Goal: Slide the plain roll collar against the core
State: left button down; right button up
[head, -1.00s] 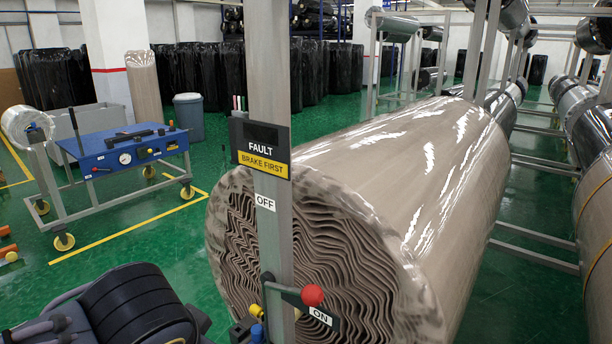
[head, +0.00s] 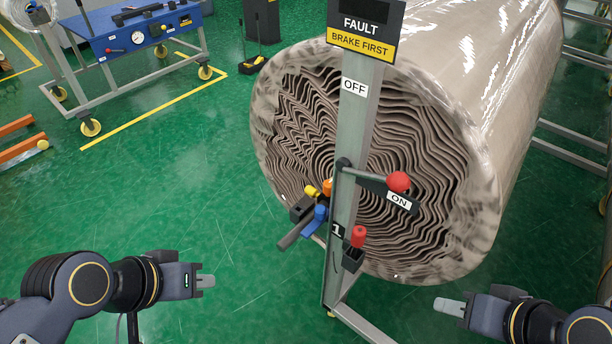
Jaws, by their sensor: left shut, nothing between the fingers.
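The large wrapped roll (head: 478,75) lies on its side, its wavy layered end facing me. The post in front hides the middle of that end, so I cannot make out the core. A cluster of small blue, yellow and orange fittings with a dark handle (head: 292,234) sits at the post's left side; I cannot tell whether the collar is among them. My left gripper (head: 206,281) is shut and empty over the floor, left of the roll and apart from it. My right gripper (head: 449,306) is below the roll's lower right edge; its finger gap does not show.
A grey post (head: 355,130) with a FAULT / BRAKE FIRST sign (head: 364,29) stands before the roll. It carries a red-knobbed lever (head: 398,182) at ON and a red-topped part (head: 358,237). A blue cart (head: 140,40) stands back left. Green floor (head: 190,190) is clear between.

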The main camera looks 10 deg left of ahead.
aim_at(310, 190)
jog(key=j+z, duration=0.1)
jog(key=j, duration=0.25)
jog(key=i+j+z, duration=0.2)
jog(key=z, duration=0.3)
jog(key=i+j+z, duration=0.15)
jog(key=j+z, duration=0.3)
jog(key=i+j+z, duration=0.1)
jog(key=j+z, duration=0.15)
jog(key=z, duration=0.25)
